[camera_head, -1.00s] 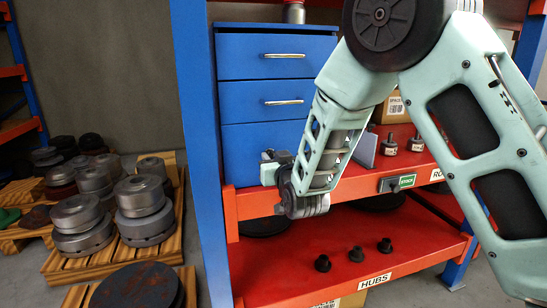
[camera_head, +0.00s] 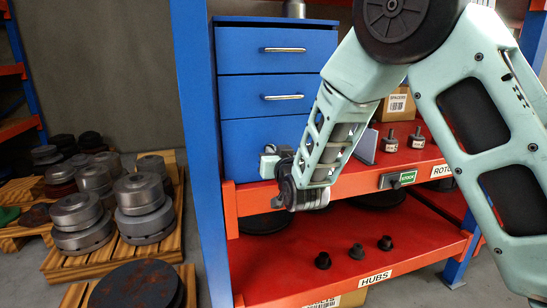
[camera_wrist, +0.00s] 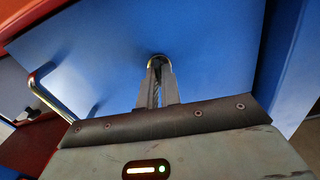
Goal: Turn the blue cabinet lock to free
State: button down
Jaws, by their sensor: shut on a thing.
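The blue cabinet (camera_head: 229,95) stands on the orange shelf, with its two upper drawers shut. Its blue front (camera_wrist: 90,60) fills much of the wrist view. Which way the lock is turned cannot be told. In the head view my gripper (camera_head: 268,162) is at the lowest blue front, and the lock is hidden there.
Bar handles (camera_head: 284,50) stick out from the drawers; one handle (camera_wrist: 48,98) is left of my fingers in the wrist view. A box (camera_head: 398,102) and dark knobbed parts (camera_head: 416,138) stand right of the cabinet. Several black hubs (camera_head: 356,252) sit on the red lower shelf.

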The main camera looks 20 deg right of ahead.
jog(key=shift+d+f+m+b, duration=0.1)
jog(key=shift+f+m+b, duration=0.05)
jog(key=shift+m+b, duration=4.3)
jog(key=shift+d+f+m+b, duration=0.1)
jog(key=shift+m+b, duration=3.95)
jog(key=shift+b, duration=0.65)
jog(key=c, duration=1.6)
grip_release()
jog(key=shift+r, duration=0.1)
